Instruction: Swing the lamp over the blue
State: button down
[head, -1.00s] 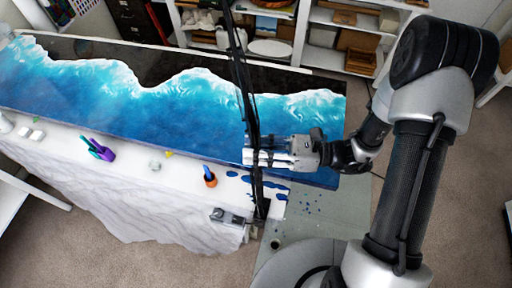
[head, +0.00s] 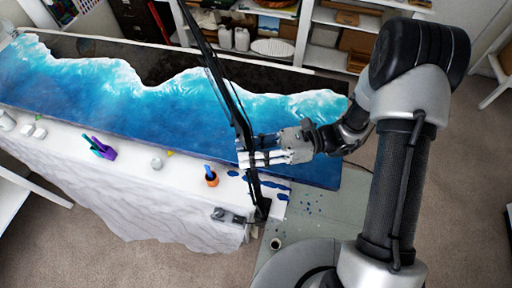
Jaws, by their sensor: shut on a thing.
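The lamp is on a thin black jointed arm (head: 229,96) that rises from a clamp (head: 232,215) at the table's front right edge and leans up and left out of the top of the view. The lamp's head is not clearly seen. My gripper (head: 248,157) is shut on the black lamp arm, low on its length, above the right part of the panel. The blue (head: 170,122) is a long resin panel with white wave-like edges and a dark strip behind it, lying along the table.
Along the white front edge stand an orange cup (head: 211,178), a purple holder (head: 102,149), a small pale cup (head: 156,163) and white pieces at the left. Blue spills lie near the clamp. Shelves (head: 325,35) stand behind.

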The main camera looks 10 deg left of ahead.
jog(key=shift+s+a, duration=0.45)
jog(key=shift+a, duration=0.05)
jog(key=c, duration=1.4)
grip_release()
jog(key=shift+w+d, duration=0.15)
jog(key=shift+d, duration=0.1)
jog(key=shift+o, duration=0.9)
jog(key=shift+a, duration=0.1)
jog(key=v, duration=1.2)
jog(key=shift+r, duration=0.2)
